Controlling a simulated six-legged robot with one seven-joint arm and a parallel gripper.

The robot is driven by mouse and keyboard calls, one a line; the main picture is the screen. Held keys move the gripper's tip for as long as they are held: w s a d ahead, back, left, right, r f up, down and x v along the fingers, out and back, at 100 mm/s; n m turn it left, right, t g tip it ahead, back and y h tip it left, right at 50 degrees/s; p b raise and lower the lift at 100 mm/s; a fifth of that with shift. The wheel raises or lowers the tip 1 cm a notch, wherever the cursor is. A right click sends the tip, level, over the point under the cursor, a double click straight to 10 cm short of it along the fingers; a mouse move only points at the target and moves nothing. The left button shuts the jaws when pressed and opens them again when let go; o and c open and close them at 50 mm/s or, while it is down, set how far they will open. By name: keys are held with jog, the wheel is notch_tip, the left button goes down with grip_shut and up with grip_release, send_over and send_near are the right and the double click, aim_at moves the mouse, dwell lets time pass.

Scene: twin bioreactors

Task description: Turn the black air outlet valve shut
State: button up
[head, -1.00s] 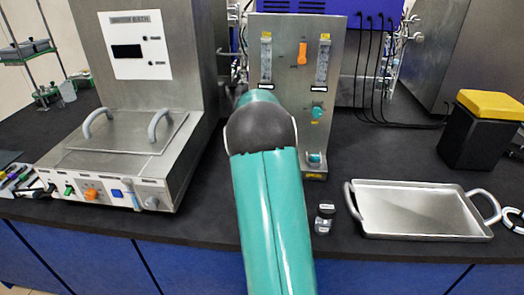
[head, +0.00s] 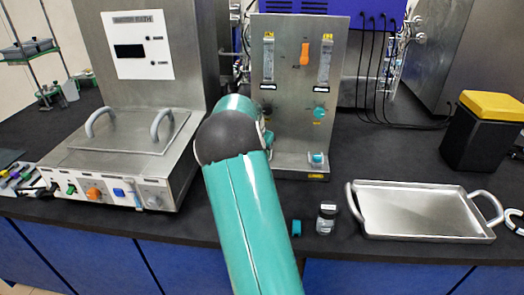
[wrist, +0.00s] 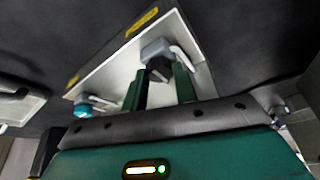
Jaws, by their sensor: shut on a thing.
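The black air outlet valve (wrist: 158,68) shows in the wrist view as a dark knob at a grey block on a pale metal plate. My gripper (wrist: 162,84) has its two green fingers on either side of the knob, shut on it. The exact contact is partly hidden. In the head view, my arm covers my gripper and the lower left of the upright metal panel (head: 290,130), so this valve is hidden there.
A teal valve (wrist: 90,105) sits beside the black one; it shows at the panel's foot in the head view (head: 317,158). A small bottle (head: 326,218), a teal cap (head: 296,228) and a metal tray (head: 420,192) are on the dark bench. The water bath (head: 125,150) stands close left.

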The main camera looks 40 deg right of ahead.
jog(key=o, duration=1)
jog(key=shift+c, duration=0.2)
jog(key=v, duration=1.3)
jog(key=shift+r, duration=0.35)
jog(key=shift+s+a, duration=0.1)
jog(key=shift+s, duration=0.05)
